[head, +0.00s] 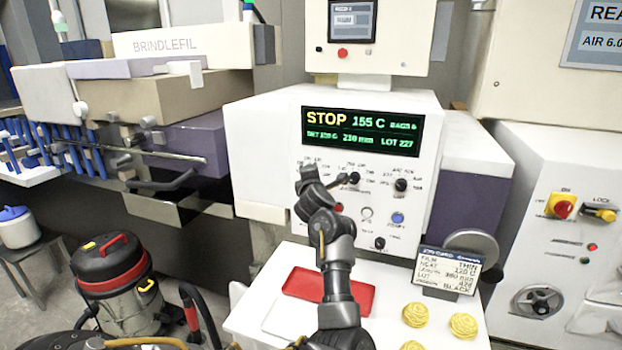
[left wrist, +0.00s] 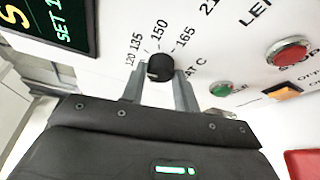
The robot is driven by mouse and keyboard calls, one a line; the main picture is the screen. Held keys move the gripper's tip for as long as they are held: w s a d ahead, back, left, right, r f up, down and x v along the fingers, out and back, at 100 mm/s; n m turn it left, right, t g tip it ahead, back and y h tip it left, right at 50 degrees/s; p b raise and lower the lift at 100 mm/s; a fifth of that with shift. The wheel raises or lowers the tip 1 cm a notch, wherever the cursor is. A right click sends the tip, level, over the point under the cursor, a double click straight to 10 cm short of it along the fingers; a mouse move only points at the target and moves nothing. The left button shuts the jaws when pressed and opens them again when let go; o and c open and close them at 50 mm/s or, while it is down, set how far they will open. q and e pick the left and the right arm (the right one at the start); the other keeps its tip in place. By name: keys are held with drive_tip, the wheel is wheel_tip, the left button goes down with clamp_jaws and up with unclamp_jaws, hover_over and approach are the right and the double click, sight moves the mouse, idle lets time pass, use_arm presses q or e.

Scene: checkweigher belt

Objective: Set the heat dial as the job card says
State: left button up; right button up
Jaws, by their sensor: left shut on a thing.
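The heat dial (left wrist: 160,66) is a black knob on the white panel. In the left wrist view the numbers 120, 135, 150 and 165 run around it, and its pale mark seems to point to the left, near 120. My left gripper (left wrist: 159,82) is shut on the dial, one finger on each side. In the head view my left gripper (head: 308,182) covers the dial. The job card (head: 449,270) stands at the right and seems to read HEAT 120 C. The display (head: 362,131) shows STOP, 155 C and a small SET line that looks like 120 C. My right gripper is out of view.
Two other black knobs, the nearer one (head: 354,178) just right of my gripper, sit on the panel. A red stop button (left wrist: 290,54) and a green button (left wrist: 221,89) lie close by. A red tray (head: 300,284) and yellow coils (head: 463,326) lie on the shelf below.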

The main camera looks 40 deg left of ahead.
use_arm(q)
drive_tip(key=shift+r+n+h, duration=0.1)
drive_tip(key=shift+n+h, duration=0.2)
drive_tip(key=shift+n, duration=0.6)
drive_tip(key=shift+g, duration=0.3)
drive_tip(key=o, duration=1)
drive_tip(key=shift+c, duration=0.2)
drive_tip(key=r, duration=0.1)
drive_tip(key=r+b, duration=0.1)
drive_tip(key=r, duration=0.1)
drive_tip(key=d+r+b, duration=0.1)
drive_tip(key=r, duration=0.1)
drive_tip(key=shift+s+r, duration=0.2)
drive_tip(key=shift+s, duration=0.15)
drive_tip(key=s+d+r+b, duration=0.2)
drive_tip(key=s+d+r, duration=0.5)
drive_tip(key=s, duration=0.3)
drive_tip(key=shift+s+d+r, duration=0.15)
drive_tip(key=shift+s+r, duration=0.1)
drive_tip(key=shift+r, duration=0.05)
